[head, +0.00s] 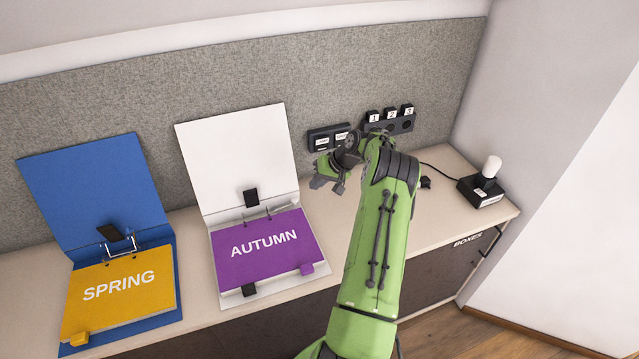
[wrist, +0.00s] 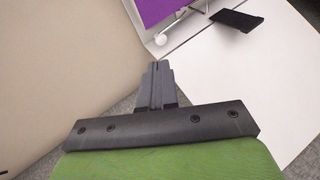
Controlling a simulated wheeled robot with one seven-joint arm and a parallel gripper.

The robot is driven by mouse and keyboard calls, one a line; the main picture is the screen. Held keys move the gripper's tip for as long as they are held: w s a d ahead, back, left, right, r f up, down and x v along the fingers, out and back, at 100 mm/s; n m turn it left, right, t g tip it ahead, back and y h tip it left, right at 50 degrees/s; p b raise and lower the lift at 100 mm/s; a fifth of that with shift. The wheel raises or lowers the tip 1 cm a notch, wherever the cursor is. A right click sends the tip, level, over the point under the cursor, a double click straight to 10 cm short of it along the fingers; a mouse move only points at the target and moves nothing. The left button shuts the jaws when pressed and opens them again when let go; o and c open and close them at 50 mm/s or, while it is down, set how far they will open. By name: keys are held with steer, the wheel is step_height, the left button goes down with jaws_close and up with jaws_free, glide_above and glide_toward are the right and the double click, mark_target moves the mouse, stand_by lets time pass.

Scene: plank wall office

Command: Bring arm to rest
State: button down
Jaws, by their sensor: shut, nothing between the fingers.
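My green arm reaches over the counter in the head view. My gripper (head: 328,183) hangs above the counter just right of the white binder, with nothing in it. In the wrist view my gripper's dark fingers (wrist: 158,70) are closed together. The white binder (head: 238,152) stands open with the purple AUTUMN sheets (head: 264,247); part of it also shows at the top right of the wrist view (wrist: 250,85). I cannot tell the exact gap between the fingers and the counter.
An open blue binder (head: 85,190) with yellow SPRING sheets (head: 120,290) lies at left. A wall panel with numbered switches (head: 390,120) and a smaller panel (head: 328,138) sit behind my arm. A black box with a white knob (head: 482,190) stands on the counter (head: 440,230) at right.

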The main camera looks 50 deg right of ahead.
stand_by(0.4)
steer(key=w+a+r+n+g+h, duration=0.2)
steer(key=a+r+n, duration=0.3)
steer(key=a+r, duration=1.7)
steer(key=s+a+r+n, duration=0.2)
steer(key=s+a+r, duration=0.2)
steer(key=s+a, duration=0.9)
steer(key=s+a+f+n+t, duration=0.1)
steer(key=s+a, duration=0.4)
steer(key=s, duration=0.7)
steer(key=shift+s+a+f+h, duration=0.2)
steer(key=shift+f+h, duration=0.1)
steer(key=shift+f, duration=0.4)
